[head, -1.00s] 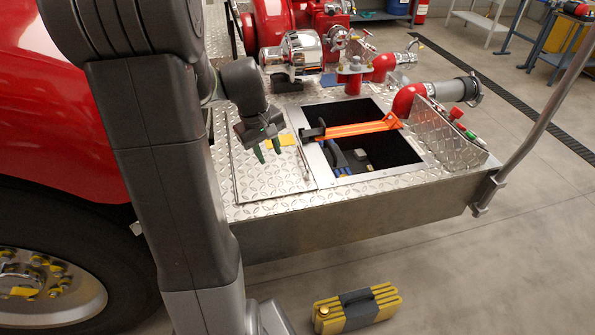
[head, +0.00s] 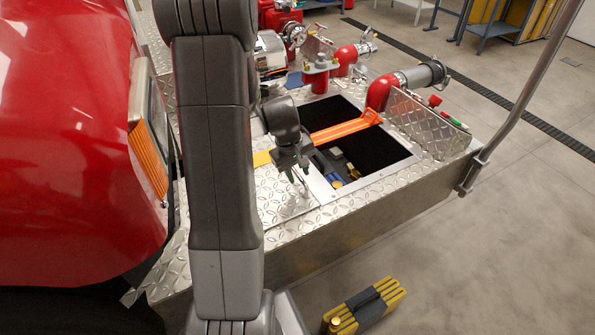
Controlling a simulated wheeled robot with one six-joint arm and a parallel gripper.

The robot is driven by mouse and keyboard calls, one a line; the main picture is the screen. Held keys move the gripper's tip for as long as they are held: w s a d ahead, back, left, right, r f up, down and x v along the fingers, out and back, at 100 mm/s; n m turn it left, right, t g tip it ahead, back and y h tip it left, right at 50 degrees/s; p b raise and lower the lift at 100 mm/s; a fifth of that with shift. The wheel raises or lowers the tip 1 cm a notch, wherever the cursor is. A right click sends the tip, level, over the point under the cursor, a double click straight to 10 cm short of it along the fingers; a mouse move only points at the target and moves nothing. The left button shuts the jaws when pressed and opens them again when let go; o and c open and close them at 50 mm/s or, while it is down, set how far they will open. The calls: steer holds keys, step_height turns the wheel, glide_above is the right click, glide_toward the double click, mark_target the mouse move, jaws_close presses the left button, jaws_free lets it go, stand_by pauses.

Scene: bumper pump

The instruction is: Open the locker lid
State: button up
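A flat diamond-plate lid (head: 270,197) lies level on the bumper deck, left of a dark open compartment (head: 392,148). Its left part is hidden behind my arm. A thin rod-like handle (head: 304,186) shows near the lid's right edge, close under my gripper. My gripper (head: 296,176) points down over the lid's right side, with its green-tipped fingers apart. I cannot tell whether the fingers touch the handle or stand around it.
An orange strap (head: 345,127) crosses the compartment, which holds several dark, blue and yellow items. Red pipe fittings (head: 380,92) and a slanted plate (head: 425,122) stand behind and right. A grey pole (head: 520,100) rises at right.

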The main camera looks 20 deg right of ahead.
steer(key=shift+c, duration=0.4)
jaws_close()
